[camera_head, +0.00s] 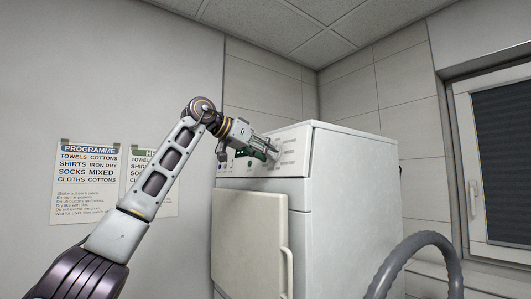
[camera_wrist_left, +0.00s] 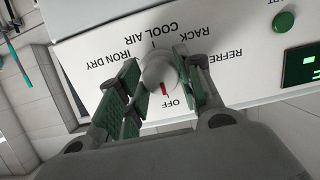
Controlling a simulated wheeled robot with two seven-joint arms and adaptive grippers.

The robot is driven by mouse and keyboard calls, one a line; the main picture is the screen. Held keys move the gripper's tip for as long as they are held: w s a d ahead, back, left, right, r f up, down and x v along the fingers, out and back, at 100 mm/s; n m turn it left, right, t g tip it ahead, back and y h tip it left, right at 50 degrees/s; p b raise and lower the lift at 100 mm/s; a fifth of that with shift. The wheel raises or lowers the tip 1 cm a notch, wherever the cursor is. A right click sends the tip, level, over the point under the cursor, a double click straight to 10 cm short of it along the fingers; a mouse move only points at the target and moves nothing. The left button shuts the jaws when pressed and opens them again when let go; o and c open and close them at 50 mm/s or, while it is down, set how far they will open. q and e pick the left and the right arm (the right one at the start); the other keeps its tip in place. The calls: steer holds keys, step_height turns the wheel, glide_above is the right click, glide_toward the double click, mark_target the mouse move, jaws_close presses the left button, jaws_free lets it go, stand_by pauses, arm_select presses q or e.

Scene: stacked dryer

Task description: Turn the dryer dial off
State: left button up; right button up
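The white dryer (camera_head: 345,180) stands in the corner, its control panel at the top of its front. In the left wrist view the panel shows upside down, with the round grey dial (camera_wrist_left: 158,70) among printed words. The dial's red mark (camera_wrist_left: 164,88) points at the word OFF (camera_wrist_left: 171,103). My left gripper (camera_head: 268,150) is at the panel; in the left wrist view its two green-padded fingers (camera_wrist_left: 158,66) lie on either side of the dial, close to it. Whether both touch it is not clear. My right gripper is out of view.
A green button (camera_wrist_left: 284,21) and a green display (camera_wrist_left: 302,64) sit to the dial's right in the left wrist view. The cream door (camera_head: 248,235) with its handle is below the panel. A grey ribbed hose (camera_head: 425,240) curves at the lower right. Printed sheets (camera_head: 88,185) hang on the left wall.

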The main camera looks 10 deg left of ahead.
arm_select(q)
steer(key=o, duration=0.5)
steer(key=shift+f, duration=0.15)
steer(key=shift+c, duration=0.2)
steer(key=shift+s, duration=0.1)
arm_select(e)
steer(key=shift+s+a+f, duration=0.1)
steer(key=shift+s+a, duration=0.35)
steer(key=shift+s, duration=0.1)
arm_select(q)
steer(key=shift+a+r, duration=0.1)
steer(key=shift+r, duration=0.1)
steer(key=v, duration=1.1)
steer(key=shift+s+a, duration=0.2)
steer(key=shift+s, duration=0.1)
